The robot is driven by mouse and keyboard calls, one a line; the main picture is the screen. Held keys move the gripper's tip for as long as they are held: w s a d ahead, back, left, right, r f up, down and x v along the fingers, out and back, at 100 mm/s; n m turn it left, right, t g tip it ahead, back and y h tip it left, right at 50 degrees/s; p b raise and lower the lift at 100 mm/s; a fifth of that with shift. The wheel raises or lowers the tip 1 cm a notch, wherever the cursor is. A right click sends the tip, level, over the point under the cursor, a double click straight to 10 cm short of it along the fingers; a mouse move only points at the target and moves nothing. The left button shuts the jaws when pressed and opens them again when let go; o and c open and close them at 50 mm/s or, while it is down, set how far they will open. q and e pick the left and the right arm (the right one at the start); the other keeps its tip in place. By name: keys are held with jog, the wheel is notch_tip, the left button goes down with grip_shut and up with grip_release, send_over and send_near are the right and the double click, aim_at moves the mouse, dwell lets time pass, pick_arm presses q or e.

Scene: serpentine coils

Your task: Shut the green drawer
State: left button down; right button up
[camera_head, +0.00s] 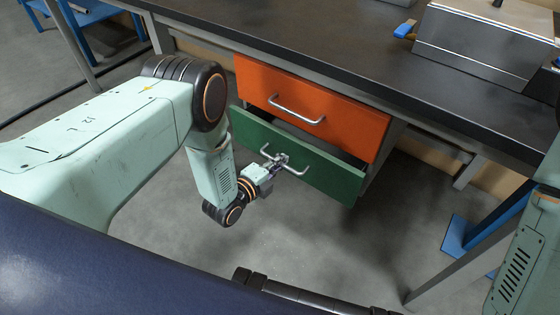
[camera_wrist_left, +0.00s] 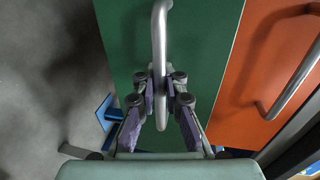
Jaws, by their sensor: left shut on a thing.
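The green drawer (camera_head: 328,171) is the lower drawer under the workbench. It stands partly pulled out, with a dark gap showing behind the top of its front. Its metal bar handle (camera_head: 298,171) runs across the front. My left gripper (camera_head: 279,160) is at this handle and shut on it. In the left wrist view the handle (camera_wrist_left: 159,40) passes between the fingers of the left gripper (camera_wrist_left: 160,95), in front of the green drawer front (camera_wrist_left: 205,60). My right gripper is not in view; only part of an arm shows at the right edge.
An orange drawer (camera_head: 350,118) with its own handle (camera_head: 297,112) sits directly above the green one. The dark bench top (camera_head: 330,50) carries a grey metal box (camera_head: 480,45) and a blue-handled tool (camera_head: 404,29). The grey floor (camera_head: 310,245) before the drawer is open.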

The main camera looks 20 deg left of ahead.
aim_at(287, 154)
pick_arm(q)
jog(key=shift+d, duration=0.1)
jog(key=b+x, duration=0.1)
jog(key=x, duration=0.1)
jog(key=r+b+x, duration=0.1)
jog(key=x, duration=0.1)
jog(key=shift+w+f, duration=0.1)
jog(key=shift+w, duration=0.15)
jog(key=c, duration=1.7)
grip_release()
jog(key=shift+s, duration=0.1)
jog(key=v, duration=1.2)
